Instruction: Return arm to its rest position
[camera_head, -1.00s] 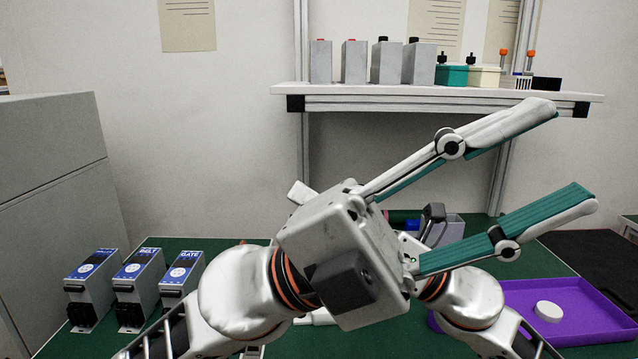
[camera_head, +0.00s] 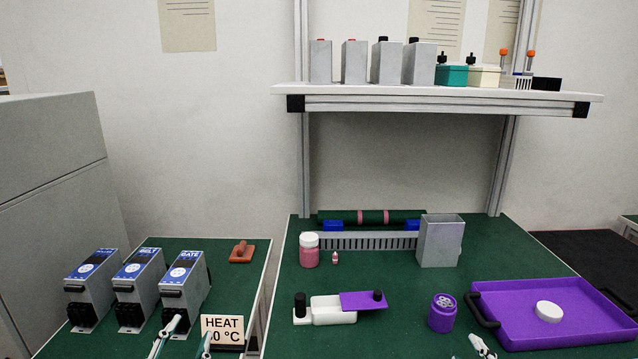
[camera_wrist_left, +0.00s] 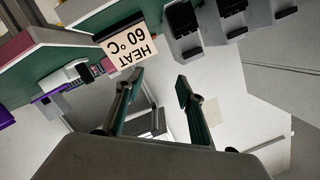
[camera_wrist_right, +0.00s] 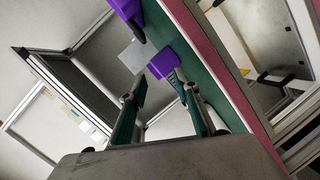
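My left gripper (camera_head: 184,341) is low at the bottom edge of the head view, in front of the device labelled GATE (camera_head: 182,284) and beside the HEAT sign (camera_head: 222,330). In the left wrist view its two fingers (camera_wrist_left: 158,95) stand apart with nothing between them. The sign (camera_wrist_left: 130,50) appears upside down beyond them. My right gripper (camera_head: 481,347) shows only as a fingertip at the bottom edge, in front of the purple tray (camera_head: 600,322). In the right wrist view its fingers (camera_wrist_right: 157,92) are apart and empty. Most of both arms is out of view.
The device labelled BELT (camera_head: 138,285) and another like it (camera_head: 91,287) stand left. A pink jar (camera_head: 309,256), a grey metal box (camera_head: 440,240), a purple cylinder (camera_head: 442,316) and a white-and-purple fixture (camera_head: 333,311) occupy the green bench. A shelf (camera_head: 440,91) overhangs its back.

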